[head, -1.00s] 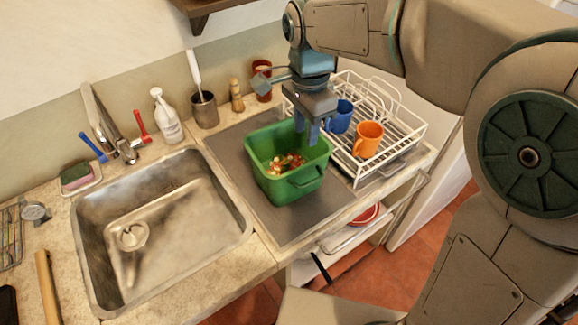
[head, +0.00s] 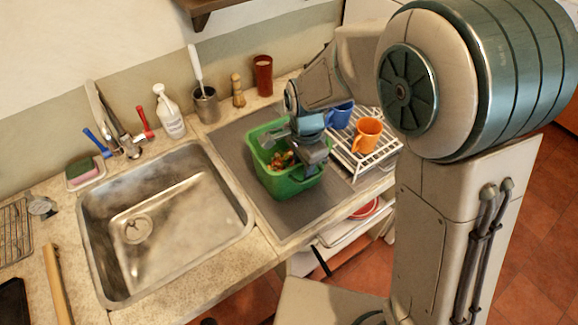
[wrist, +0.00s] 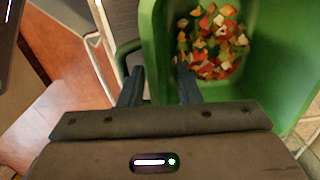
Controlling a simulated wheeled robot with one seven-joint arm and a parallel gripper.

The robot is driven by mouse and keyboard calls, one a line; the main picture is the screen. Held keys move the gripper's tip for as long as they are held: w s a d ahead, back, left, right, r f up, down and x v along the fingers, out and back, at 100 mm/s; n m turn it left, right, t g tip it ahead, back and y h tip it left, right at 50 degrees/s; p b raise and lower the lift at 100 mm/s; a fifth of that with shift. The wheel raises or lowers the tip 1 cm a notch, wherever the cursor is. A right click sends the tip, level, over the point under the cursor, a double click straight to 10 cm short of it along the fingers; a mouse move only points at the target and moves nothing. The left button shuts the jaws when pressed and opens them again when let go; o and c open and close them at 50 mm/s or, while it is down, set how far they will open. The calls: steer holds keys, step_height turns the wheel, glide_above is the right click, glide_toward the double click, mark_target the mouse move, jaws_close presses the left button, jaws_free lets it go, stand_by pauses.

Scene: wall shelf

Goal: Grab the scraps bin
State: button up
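The scraps bin is a green open tub (head: 283,186) with mixed food scraps inside. It stands on the grey mat right of the sink, and it fills the upper right of the wrist view (wrist: 272,62). My gripper (head: 311,172) is low over the bin's right side, covering part of its rim. In the wrist view, my gripper's fingers (wrist: 160,80) are apart, one inside the bin and one outside by the handle, with the green wall between them. I see no clear sign of them pressing on the wall. The fingertips are hidden in the head view.
A white dish rack (head: 372,158) with an orange mug (head: 367,135) and a blue mug (head: 340,115) is close to the right of my gripper. The sink (head: 165,220) is to the left.

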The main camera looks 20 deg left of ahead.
jaws_close()
steer(key=shift+s+d+f, duration=0.1)
steer(key=shift+s+f, duration=0.05)
stand_by(1.3)
